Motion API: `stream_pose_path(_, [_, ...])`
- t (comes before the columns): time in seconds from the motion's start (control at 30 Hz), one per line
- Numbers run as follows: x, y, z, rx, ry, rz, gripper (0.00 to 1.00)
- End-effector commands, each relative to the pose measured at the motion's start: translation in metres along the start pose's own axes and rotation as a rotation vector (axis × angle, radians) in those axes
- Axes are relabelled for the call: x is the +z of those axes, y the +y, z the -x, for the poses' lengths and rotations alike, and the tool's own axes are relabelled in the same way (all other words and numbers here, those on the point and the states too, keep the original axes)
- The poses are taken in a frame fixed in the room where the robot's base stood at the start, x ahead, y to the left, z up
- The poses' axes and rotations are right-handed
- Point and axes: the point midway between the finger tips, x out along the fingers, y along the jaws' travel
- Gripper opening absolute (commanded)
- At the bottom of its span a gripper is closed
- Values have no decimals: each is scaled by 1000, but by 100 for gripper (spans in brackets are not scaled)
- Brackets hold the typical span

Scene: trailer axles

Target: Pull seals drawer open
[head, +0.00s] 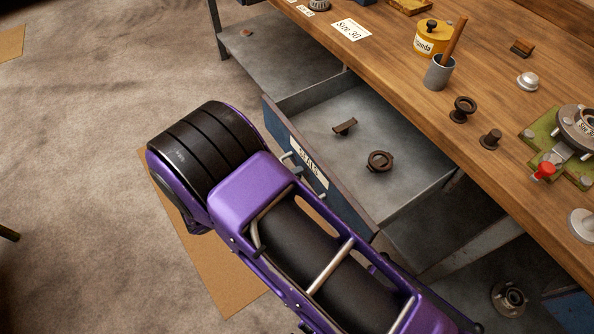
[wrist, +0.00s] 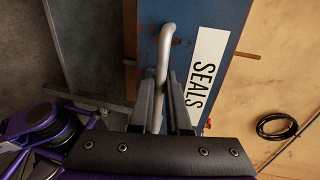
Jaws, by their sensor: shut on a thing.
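The seals drawer (head: 330,122) stands pulled out from under the wooden bench in the head view. Its blue front carries a white SEALS label (wrist: 206,70) in the wrist view. A dark ring (head: 380,161) and a small dark block (head: 345,126) lie inside on its grey floor. The bent metal handle (wrist: 165,47) sits beside the label. My gripper (wrist: 166,90) is shut on the handle, with a finger on each side of it. In the head view my purple arm hides the gripper and part of the drawer front.
The wooden bench top (head: 490,75) holds a yellow tin (head: 432,38), a grey cup (head: 438,73), dark fittings and a green-based fixture (head: 560,140). A grey shelf (head: 275,50) lies beyond the drawer. A brown mat (head: 222,270) lies on the floor, and open floor extends to the left.

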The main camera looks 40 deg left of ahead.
Motion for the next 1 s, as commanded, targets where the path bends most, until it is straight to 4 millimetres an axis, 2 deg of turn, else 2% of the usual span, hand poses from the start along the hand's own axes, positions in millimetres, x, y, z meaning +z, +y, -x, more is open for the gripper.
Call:
stream_pose_path(0.27, [0, 0, 0, 1, 0, 0, 0])
stream_pose_path(0.3, [0, 0, 0, 1, 0, 0, 20])
stream_pose_path(0.43, [0, 0, 0, 1, 0, -1, 44])
stream_pose_path(0.77, [0, 0, 2, 1, -1, -1, 45])
stream_pose_path(0.87, [0, 0, 10, 2, -2, -1, 45])
stream_pose_path(1.0, [1, 0, 35, 3, -4, -1, 45])
